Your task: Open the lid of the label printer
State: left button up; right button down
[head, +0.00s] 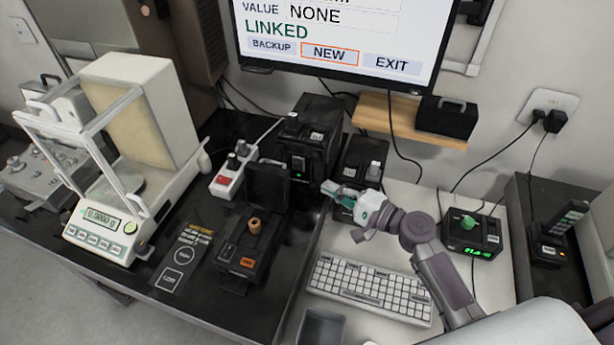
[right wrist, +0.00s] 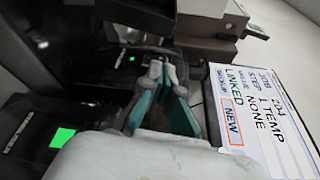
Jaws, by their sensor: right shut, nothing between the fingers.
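The label printer (head: 240,262) is the black device with an orange label at the front of the dark table. Its lid (head: 268,186) stands raised at the back, and a small brown roll (head: 254,226) shows in front of it. My right gripper (head: 329,188) is to the right of the lid, apart from it, shut and empty. In the right wrist view my right gripper (right wrist: 158,72) shows closed fingers with teal pads, in front of dark devices and a small green light (right wrist: 132,59). My left gripper is not in view.
A black box with a green light (head: 310,145) stands behind the printer. A white power strip (head: 232,172) and a balance (head: 105,232) are to the left. A keyboard (head: 370,288) lies below my right arm. The monitor (head: 340,40) hangs behind.

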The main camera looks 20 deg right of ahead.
aim_at(288, 174)
jog(key=p+x, duration=0.2)
jog(key=x, duration=0.8)
jog(key=shift+p, duration=0.4)
jog(key=shift+s, duration=0.15)
jog(key=n+b, duration=0.1)
jog(key=b, duration=0.1)
jog(key=s+a+n+b, duration=0.1)
jog(key=b, duration=0.1)
jog(key=shift+s+a+r+t+b, duration=0.15)
jog(key=shift+s+t+b, duration=0.15)
jog(key=shift+s+b, duration=0.05)
jog(key=shift+s+a+r+n+y+b, duration=0.2)
jog(key=shift+s+r+n+y+b, duration=0.1)
jog(key=shift+r+b, duration=0.15)
jog(key=shift+r, duration=0.1)
